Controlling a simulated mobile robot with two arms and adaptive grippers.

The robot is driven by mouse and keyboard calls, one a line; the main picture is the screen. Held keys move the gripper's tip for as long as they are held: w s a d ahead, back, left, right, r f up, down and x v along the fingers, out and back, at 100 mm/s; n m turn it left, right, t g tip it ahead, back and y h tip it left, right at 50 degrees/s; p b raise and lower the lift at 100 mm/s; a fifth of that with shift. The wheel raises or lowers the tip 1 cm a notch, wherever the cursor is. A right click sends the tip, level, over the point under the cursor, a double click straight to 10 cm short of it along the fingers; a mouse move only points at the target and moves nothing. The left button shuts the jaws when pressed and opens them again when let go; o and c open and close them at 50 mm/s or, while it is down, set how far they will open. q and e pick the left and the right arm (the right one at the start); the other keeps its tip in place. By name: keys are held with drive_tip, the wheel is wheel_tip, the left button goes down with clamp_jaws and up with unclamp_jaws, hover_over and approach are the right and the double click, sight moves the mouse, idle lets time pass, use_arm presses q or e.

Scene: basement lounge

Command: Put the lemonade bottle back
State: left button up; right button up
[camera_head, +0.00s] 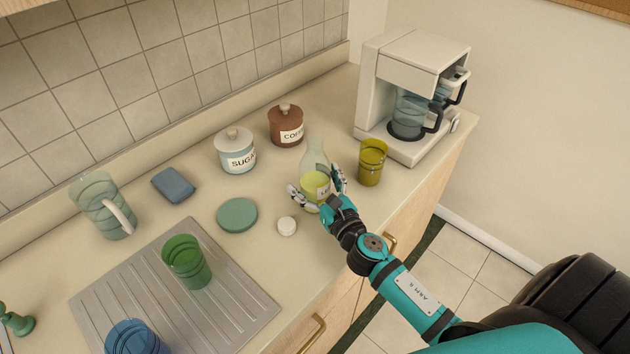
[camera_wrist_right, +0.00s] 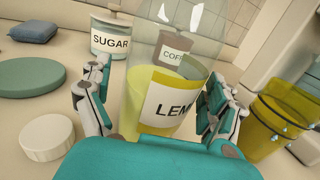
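The lemonade bottle (camera_head: 316,160) is clear glass with yellow-green liquid in its lower part, standing upright on the counter near its front edge. In the right wrist view the bottle (camera_wrist_right: 146,92) fills the middle, with a white label reading "LEM". My right gripper (camera_head: 319,188) reaches around the bottle at the height of the liquid, a finger on each side. In the wrist view its fingers (camera_wrist_right: 160,95) look spread, with a narrow gap on the left side; contact on the right is unclear. A small white round cap (camera_head: 287,226) lies left of the bottle. My left gripper is not in view.
An olive-yellow glass (camera_head: 371,165) stands close right of the bottle, before the coffee maker (camera_head: 400,90). Sugar (camera_head: 235,152) and coffee (camera_head: 286,128) jars stand behind. A green disc (camera_head: 237,215), blue cloth (camera_head: 173,186), pitcher (camera_head: 95,205) and drainboard (camera_head: 225,312) lie left.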

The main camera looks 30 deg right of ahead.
drive_tip(key=shift+r+p, duration=0.3)
drive_tip(key=shift+r, duration=0.05)
drive_tip(key=s+b, duration=0.1)
drive_tip(key=s, duration=0.2)
drive_tip(key=s+b, duration=0.1)
drive_tip(key=s, duration=0.3)
drive_tip(key=s+b, duration=0.1)
drive_tip(key=s, duration=0.2)
drive_tip(key=shift+s+f+b, duration=0.3)
drive_tip(key=shift+s, duration=0.1)
drive_tip(key=shift+s+r, duration=0.2)
drive_tip(key=shift+s, duration=0.4)
